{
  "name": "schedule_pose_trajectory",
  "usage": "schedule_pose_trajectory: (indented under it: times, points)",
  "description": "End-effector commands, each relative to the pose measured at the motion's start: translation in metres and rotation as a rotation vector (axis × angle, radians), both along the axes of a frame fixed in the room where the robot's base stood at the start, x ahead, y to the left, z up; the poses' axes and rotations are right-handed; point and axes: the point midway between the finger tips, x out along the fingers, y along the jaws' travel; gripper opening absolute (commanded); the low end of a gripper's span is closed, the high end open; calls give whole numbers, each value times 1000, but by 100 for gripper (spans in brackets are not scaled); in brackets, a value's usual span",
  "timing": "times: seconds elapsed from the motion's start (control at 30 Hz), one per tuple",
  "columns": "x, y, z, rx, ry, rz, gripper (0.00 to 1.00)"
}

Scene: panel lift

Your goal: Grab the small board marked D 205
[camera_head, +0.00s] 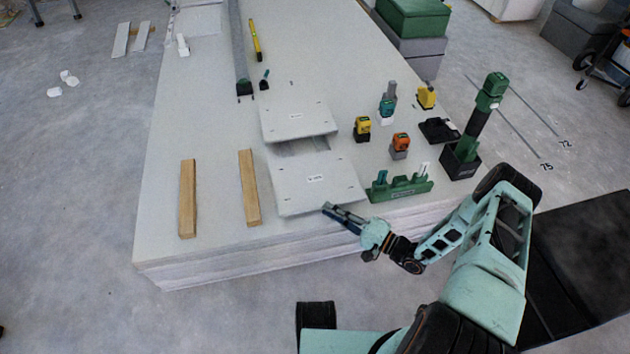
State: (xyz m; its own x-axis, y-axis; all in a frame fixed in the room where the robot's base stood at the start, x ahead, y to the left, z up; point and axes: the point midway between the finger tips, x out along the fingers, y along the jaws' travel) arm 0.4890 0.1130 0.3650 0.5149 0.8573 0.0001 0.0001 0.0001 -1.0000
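Two small pale grey boards lie near the front of a large stack of panels (210,115). My gripper (328,208) is at the front right edge of the nearer board, low over the front of the stack. It appears at or overlapping that edge. I cannot tell whether the fingers are apart, or whether they touch or hold the board.
Two wooden battens (187,199) (249,188) lie left of the boards. A green rack (400,188), an orange tool (400,145), a yellow tool (362,128) and a black holder (460,160) stand to the right.

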Motion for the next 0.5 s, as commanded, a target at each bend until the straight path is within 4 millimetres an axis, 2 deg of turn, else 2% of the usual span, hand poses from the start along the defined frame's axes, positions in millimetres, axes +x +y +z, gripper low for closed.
schedule_pose_trajectory:
  times: [0.2,0.5]
  points:
    - [18,29,-1,1,-1,4,13]
    - [23,36,1,0,0,1,13]
